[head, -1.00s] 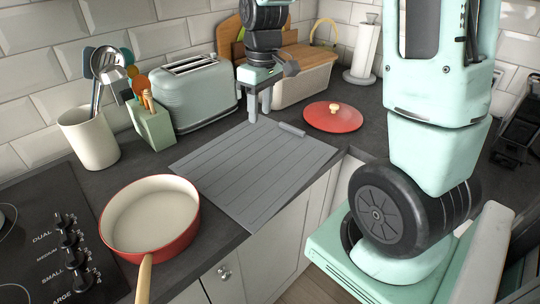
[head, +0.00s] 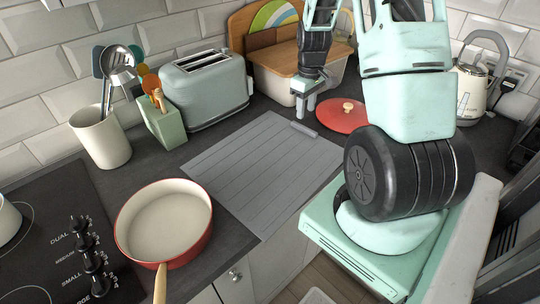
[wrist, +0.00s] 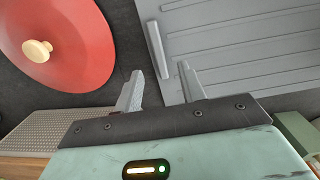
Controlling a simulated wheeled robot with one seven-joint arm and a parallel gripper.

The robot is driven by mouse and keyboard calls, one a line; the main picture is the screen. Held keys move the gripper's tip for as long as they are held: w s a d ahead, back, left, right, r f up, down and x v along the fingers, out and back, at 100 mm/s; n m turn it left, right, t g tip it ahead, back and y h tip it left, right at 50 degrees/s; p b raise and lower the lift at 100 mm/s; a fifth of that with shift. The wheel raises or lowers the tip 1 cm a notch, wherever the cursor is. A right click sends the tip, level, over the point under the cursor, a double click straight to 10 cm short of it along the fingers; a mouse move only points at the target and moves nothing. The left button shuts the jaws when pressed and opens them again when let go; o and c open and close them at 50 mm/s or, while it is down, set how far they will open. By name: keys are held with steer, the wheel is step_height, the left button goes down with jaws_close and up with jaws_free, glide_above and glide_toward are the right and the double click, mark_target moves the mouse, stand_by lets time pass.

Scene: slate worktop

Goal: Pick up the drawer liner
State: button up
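The drawer liner (head: 255,165) is a flat grey ribbed sheet on the worktop. It reaches the worktop's front edge and also shows in the wrist view (wrist: 240,45). A short grey raised strip (head: 304,130) lies along its back right edge; it also shows in the wrist view (wrist: 155,42). My gripper (head: 306,103) is above the worktop, just behind that strip. In the wrist view (wrist: 159,72) its two fingers are apart with nothing between them. The fingers do not appear to touch the liner.
A red lid (head: 342,115) lies right of the liner, close to my gripper. A bread bin (head: 272,83) and a toaster (head: 205,90) stand behind. A utensil block (head: 163,125) and crock (head: 101,138) are at left. A red pan (head: 163,220) sits front left. A kettle (head: 470,90) stands right.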

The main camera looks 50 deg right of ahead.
mark_target(304, 127)
steer(key=shift+d+f+p, duration=0.1)
steer(key=shift+f+p, duration=0.95)
steer(key=shift+f, duration=2.2)
jaws_close()
